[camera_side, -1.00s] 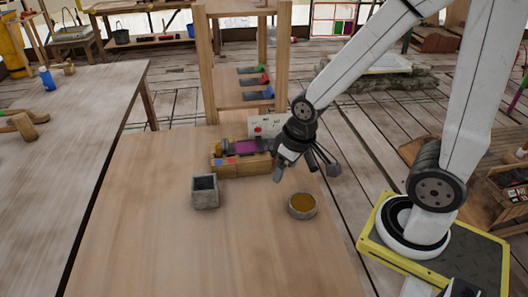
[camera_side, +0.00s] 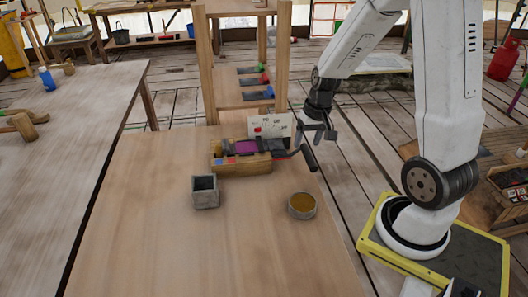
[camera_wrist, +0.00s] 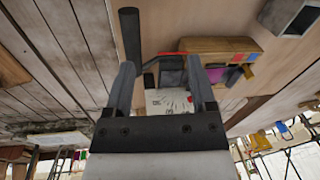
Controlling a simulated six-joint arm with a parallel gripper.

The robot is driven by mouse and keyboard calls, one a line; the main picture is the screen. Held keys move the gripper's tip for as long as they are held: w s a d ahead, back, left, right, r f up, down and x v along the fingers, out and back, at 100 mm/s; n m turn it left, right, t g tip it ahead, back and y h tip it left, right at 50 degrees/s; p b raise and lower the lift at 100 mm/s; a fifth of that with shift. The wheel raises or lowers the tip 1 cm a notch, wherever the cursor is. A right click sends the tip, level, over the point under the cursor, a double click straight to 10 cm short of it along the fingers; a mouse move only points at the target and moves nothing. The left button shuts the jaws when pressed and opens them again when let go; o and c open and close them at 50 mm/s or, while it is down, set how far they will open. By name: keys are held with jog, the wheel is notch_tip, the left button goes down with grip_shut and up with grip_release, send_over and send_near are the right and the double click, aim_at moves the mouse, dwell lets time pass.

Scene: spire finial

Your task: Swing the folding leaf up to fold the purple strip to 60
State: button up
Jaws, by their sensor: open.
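The folding brake (camera_side: 240,166) is a wooden block with blue and red marks on the near table. The purple strip (camera_side: 244,147) lies on it and looks flat. It also shows in the wrist view (camera_wrist: 234,76), partly hidden. A bent arm with a black handle (camera_side: 309,158) sticks out from its right end; the handle (camera_wrist: 130,35) also shows in the wrist view. My gripper (camera_side: 317,134) is open and empty, behind and above the handle. In the wrist view my gripper (camera_wrist: 160,66) has the handle's lower end close to its left fingertip; contact cannot be told.
A white card with a red dot (camera_side: 270,126) stands behind the brake. A grey square cup (camera_side: 205,192) and a round dish with amber contents (camera_side: 302,206) stand in front. A wooden rack (camera_side: 205,70) rises behind. The table's front is clear.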

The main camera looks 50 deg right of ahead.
jog(key=m, duration=0.2)
send_over(311, 156)
jog(key=s+d, duration=0.1)
jog(key=shift+f+y, duration=0.3)
jog(key=shift+f, duration=0.15)
jog(key=shift+f, duration=0.15)
jog(key=shift+w+a+f, duration=0.15)
jog(key=shift+f, duration=1.1)
jog(key=shift+w+a+f, duration=0.2)
jog(key=shift+f, duration=1)
jog(key=shift+w+a+f, duration=0.15)
jog(key=shift+f, duration=1.1)
grip_shut()
